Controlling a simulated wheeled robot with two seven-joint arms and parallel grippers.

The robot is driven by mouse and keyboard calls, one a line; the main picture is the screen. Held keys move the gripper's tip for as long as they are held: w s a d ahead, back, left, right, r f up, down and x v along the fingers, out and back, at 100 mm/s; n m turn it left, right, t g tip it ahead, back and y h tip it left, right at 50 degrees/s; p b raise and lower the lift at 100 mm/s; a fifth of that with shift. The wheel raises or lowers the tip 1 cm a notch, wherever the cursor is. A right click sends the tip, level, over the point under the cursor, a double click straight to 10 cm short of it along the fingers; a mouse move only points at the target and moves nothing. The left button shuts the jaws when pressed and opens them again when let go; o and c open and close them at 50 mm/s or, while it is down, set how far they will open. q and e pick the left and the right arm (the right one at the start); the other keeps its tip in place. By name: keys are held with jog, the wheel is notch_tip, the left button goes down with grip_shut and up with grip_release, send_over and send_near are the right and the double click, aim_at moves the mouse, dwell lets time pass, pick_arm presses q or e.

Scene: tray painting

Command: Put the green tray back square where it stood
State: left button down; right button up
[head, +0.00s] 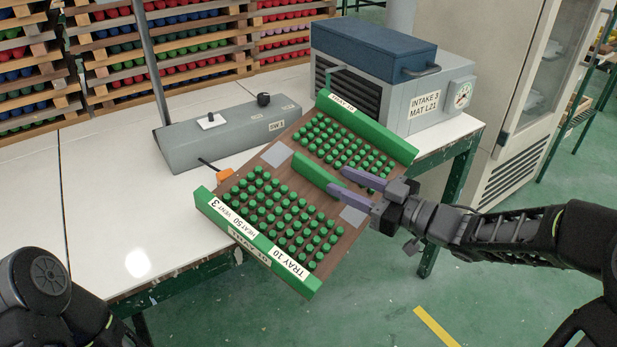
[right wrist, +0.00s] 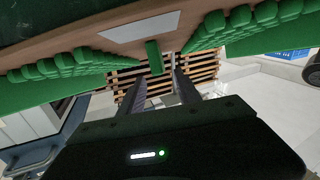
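The green tray (head: 262,246) has a brown base with green end walls and several rows of green pegs. In the head view it lies turned askew on the white table, its near right part reaching past the front edge. A green handle bar (head: 316,172) stands across its middle. My right gripper (head: 336,181) is over the tray's right side, its two purple fingers apart. In the right wrist view the bar (right wrist: 154,57) shows between and beyond the fingertips, with gaps beside it. My left gripper is out of view; only part of my left arm shows.
A grey switch box (head: 225,138) stands behind the tray on the left. A grey unit with a blue top (head: 373,47), labelled INTAKE 3, stands close behind the tray. A small orange piece (head: 225,175) is at the tray's left corner. The table's left part (head: 110,210) is clear.

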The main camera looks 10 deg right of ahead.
aim_at(326, 174)
jog(key=shift+x, duration=1.25)
jog(key=b+x, duration=0.2)
jog(key=x, duration=0.3)
jog(key=shift+a, duration=0.1)
jog(key=shift+c, duration=0.6)
grip_shut()
dwell(0.6)
